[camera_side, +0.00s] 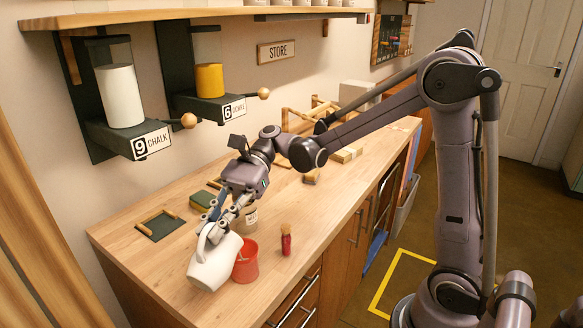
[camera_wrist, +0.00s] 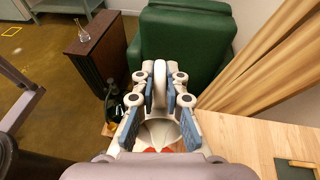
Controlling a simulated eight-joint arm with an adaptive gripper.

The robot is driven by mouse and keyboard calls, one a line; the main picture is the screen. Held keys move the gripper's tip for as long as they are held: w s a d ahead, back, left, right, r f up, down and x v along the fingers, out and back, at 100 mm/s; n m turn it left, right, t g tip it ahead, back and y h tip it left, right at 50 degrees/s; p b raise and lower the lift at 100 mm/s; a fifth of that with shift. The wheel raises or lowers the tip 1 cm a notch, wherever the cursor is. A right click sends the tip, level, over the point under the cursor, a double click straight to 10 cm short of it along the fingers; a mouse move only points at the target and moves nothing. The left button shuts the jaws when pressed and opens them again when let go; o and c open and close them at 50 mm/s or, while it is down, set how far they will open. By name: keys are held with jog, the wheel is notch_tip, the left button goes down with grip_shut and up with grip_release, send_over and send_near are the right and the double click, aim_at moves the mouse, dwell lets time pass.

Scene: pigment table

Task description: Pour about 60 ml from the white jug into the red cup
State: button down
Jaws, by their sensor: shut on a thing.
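The white jug (camera_side: 214,262) is in my gripper (camera_side: 214,222) near the front left of the wooden table in the side view. The jug is tilted, beside and partly in front of the red cup (camera_side: 246,262). My gripper is shut on the jug. In the wrist view the fingers (camera_wrist: 159,90) close around the white jug (camera_wrist: 158,132), whose interior shows below them. The red cup stands on the table; a little red shows at the bottom of the wrist view. I cannot see any stream or the level in the cup.
A red bottle with a tan top (camera_side: 286,240) stands right of the cup. A labelled jar (camera_side: 251,216) is behind it. A dark tray (camera_side: 160,226) and green blocks (camera_side: 203,199) lie further back. Chalk (camera_side: 121,96) and ochre (camera_side: 209,80) dispensers hang on the wall. The table's front right edge is near.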

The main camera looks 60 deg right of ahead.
aim_at(202, 255)
jog(key=shift+w+d+r+y, duration=0.1)
jog(key=shift+d+y, duration=0.2)
jog(key=shift+d, duration=0.1)
jog(key=shift+w+d+r+y, duration=0.1)
jog(key=shift+d+y, duration=0.2)
jog(key=shift+d, duration=0.1)
jog(key=a+h, duration=0.1)
jog(key=a, duration=0.1)
jog(key=a+f+h, duration=0.1)
jog(key=shift+s+h, duration=0.3)
jog(key=shift+s, duration=0.1)
jog(key=shift+s+a+f+t+h, duration=0.1)
jog(key=shift+a+f+t+h, duration=0.1)
jog(key=shift+a+f+h, duration=0.45)
jog(key=shift+a+f+t+h, duration=0.2)
jog(key=shift+a+f+h, duration=0.1)
jog(key=shift+h, duration=0.65)
jog(key=shift+s+a+f+t+h, duration=0.1)
jog(key=shift+a+f+t+h, duration=0.1)
jog(key=shift+a+f+h, duration=0.45)
jog(key=shift+d+r, duration=0.15)
jog(key=shift+d, duration=0.1)
